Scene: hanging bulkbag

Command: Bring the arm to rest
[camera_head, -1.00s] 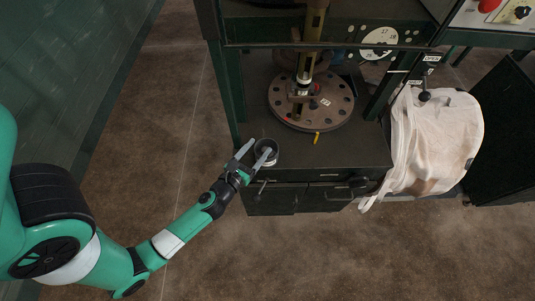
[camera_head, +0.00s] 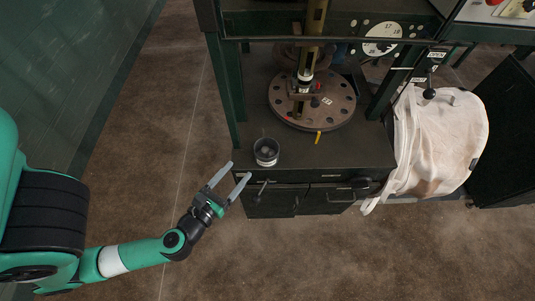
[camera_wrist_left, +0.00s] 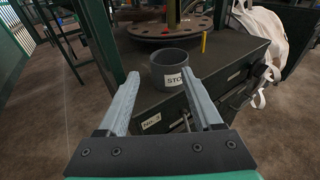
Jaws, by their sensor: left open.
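My left gripper (camera_head: 231,179) is open and empty in the head view, off the front left corner of the dark cabinet. Its two grey fingers point toward a small dark cup (camera_head: 266,152) on the cabinet top and are apart from it. In the left wrist view the open fingers (camera_wrist_left: 159,97) frame the cup (camera_wrist_left: 164,72), which stands upright and bears a white label that reads in part "STO". My left arm (camera_head: 135,255) reaches in from the lower left. My right gripper is not in view.
The dark cabinet (camera_head: 345,157) carries a round drilled plate (camera_head: 343,107) on a post, with a yellow piece at its front. A white bulk bag (camera_head: 440,145) hangs at the right. Brown floor (camera_head: 300,265) is clear in front. A green wall (camera_head: 60,60) stands at the left.

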